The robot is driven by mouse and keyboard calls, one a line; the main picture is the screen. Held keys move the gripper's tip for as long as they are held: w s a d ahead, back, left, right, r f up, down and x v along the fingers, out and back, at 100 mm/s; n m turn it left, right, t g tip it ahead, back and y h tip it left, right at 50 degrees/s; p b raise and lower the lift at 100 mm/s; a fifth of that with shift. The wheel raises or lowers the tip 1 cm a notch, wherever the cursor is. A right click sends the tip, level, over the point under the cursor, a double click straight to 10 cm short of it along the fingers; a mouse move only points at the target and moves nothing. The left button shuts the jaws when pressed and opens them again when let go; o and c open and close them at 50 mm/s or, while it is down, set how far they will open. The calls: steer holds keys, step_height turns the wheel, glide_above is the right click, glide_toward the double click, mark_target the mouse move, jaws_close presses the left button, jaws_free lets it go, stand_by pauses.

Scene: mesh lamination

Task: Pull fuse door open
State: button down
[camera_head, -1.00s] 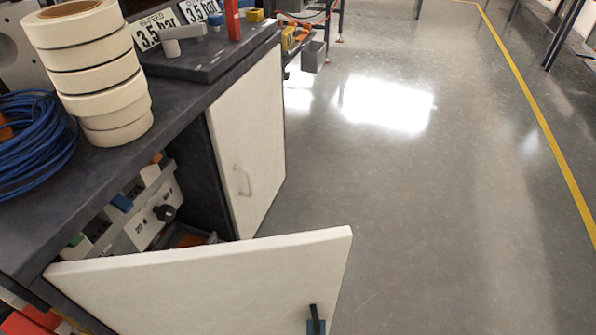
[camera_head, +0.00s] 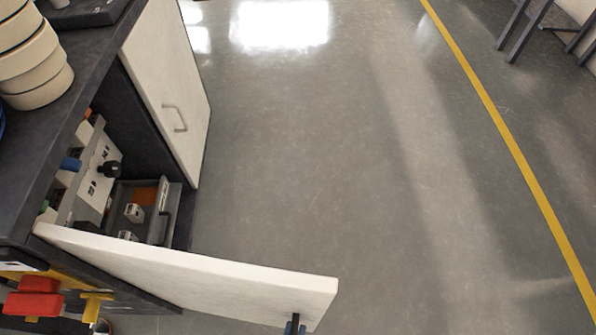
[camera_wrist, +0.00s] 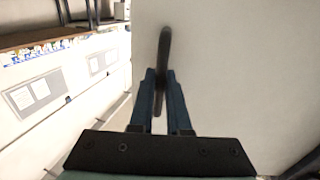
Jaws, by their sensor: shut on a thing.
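The fuse door (camera_head: 190,272) is a white panel, hinged at the left on the dark cabinet and swung well out over the floor in the head view. Its outer face fills the right of the wrist view (camera_wrist: 230,80). A dark bar handle (camera_wrist: 164,45) stands upright on that face. My gripper (camera_wrist: 161,75) has its two blue-grey fingers shut on the handle, one on each side. In the head view only the top of my gripper (camera_head: 294,325) shows at the bottom edge; the rest is hidden or cut off.
The open cabinet holds a white switch panel (camera_head: 95,175) with a black knob and a grey tray (camera_head: 125,205) with small parts. A second white door (camera_head: 175,90) with a light handle stands behind. Tape rolls (camera_head: 35,60) sit on the worktop. Floor (camera_head: 330,170) to the right is clear.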

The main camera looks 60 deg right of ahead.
steer(key=shift+s+a, duration=0.15)
steer(key=shift+a, duration=0.4)
steer(key=c, duration=0.9)
jaws_free()
steer(key=v, duration=1.3)
